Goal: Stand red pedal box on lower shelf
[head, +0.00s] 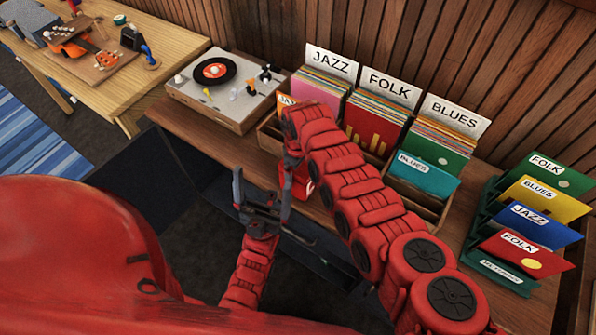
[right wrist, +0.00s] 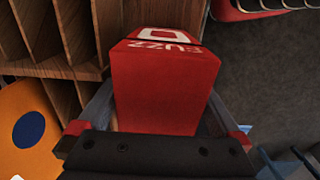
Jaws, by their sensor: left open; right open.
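The red pedal box (right wrist: 165,88) fills the middle of the right wrist view, with white lettering reading FUZZ and a white square on it. My right gripper (right wrist: 158,100) is open, with one finger on each side of the box; I cannot tell whether they touch it. In the head view my right arm hides most of that gripper, and a small red-and-white patch of the box (head: 311,187) shows beside it. My left gripper (head: 262,190) is open and empty in front of the wooden bench. The lower shelf is not clearly visible under the bench.
The wooden bench (head: 190,118) carries a turntable (head: 222,88) and record bins marked JAZZ, FOLK and BLUES. A green rack (head: 500,268) of coloured sleeves stands at right. Wooden dividers (right wrist: 65,30) are beside the box in the right wrist view. A workbench (head: 165,50) stands at upper left.

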